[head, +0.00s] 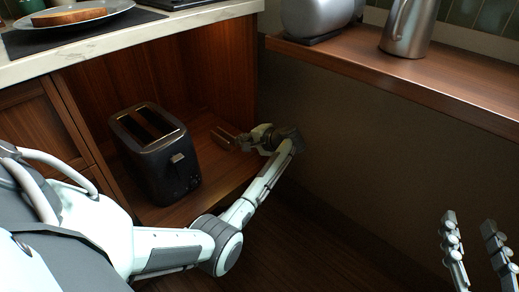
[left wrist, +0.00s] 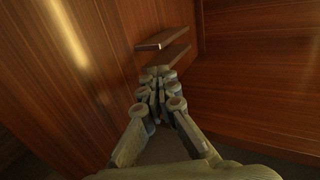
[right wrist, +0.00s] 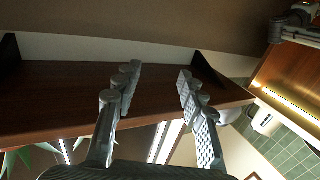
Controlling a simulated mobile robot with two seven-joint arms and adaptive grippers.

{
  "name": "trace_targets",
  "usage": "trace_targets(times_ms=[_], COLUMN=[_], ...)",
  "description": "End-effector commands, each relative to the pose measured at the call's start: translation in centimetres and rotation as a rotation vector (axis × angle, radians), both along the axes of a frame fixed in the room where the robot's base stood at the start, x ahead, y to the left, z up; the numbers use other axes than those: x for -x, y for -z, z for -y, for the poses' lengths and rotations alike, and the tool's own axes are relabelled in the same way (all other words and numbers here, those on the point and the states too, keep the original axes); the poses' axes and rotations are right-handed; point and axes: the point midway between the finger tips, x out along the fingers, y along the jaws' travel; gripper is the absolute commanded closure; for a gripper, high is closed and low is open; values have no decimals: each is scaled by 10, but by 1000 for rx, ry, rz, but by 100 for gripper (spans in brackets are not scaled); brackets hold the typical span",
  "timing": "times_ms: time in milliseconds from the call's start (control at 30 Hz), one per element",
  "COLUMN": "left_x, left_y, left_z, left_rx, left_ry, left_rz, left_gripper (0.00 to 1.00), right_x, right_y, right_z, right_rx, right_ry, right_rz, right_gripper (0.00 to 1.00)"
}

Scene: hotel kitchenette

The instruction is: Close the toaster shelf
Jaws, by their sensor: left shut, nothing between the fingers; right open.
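A dark toaster (head: 155,160) stands upright on the wooden toaster shelf (head: 212,180) in the open cabinet bay under the counter. My left gripper (head: 240,138) is shut and empty, to the right of the toaster, low over the shelf's right part. In the left wrist view its fingertips (left wrist: 160,82) point at two short parallel wooden slats (left wrist: 164,39); whether they touch cannot be told. My forearm hides part of the shelf's front. My right gripper (head: 468,228) is open and empty, well away at the lower right; its spread fingers show in the right wrist view (right wrist: 157,88).
A marble counter (head: 150,38) with a plate of bread (head: 75,15) is above the bay. A wooden ledge (head: 440,85) at the right carries a metal appliance (head: 315,15) and a steel jug (head: 407,28). The floor in front is clear.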

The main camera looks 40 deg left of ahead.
Motion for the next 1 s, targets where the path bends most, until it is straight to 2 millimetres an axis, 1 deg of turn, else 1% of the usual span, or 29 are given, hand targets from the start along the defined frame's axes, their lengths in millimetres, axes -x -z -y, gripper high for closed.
trace_targets(times_ms=[33,133,200,300,433,600,700,1000], left_x=[-2,-5,-8,-11,-14,-17,-18,-19], left_y=[-1,1,1,1,1,1,1,-1], left_z=[-17,-43,-60,-81,-103,-121,-127,-132], left_rx=[-5,-4,-4,-4,-3,-1,0,-2], left_ry=[-4,-4,-4,-2,-1,0,0,1], left_rz=[0,-1,1,0,0,0,0,1], left_gripper=[100,100,100,100,100,100,100,100], right_x=[0,2,5,10,20,23,24,25], right_y=[-2,-14,-26,-46,-70,-82,-86,-90], right_z=[-1,-7,-11,-17,-22,-19,-17,-16], right_rx=[-6,-34,-62,-109,-168,-189,-197,-201], right_ry=[-3,-14,-24,-40,-55,-51,-50,-49], right_rz=[14,69,125,215,326,400,425,444], right_gripper=[59,59,59,59,59,59,59,59])
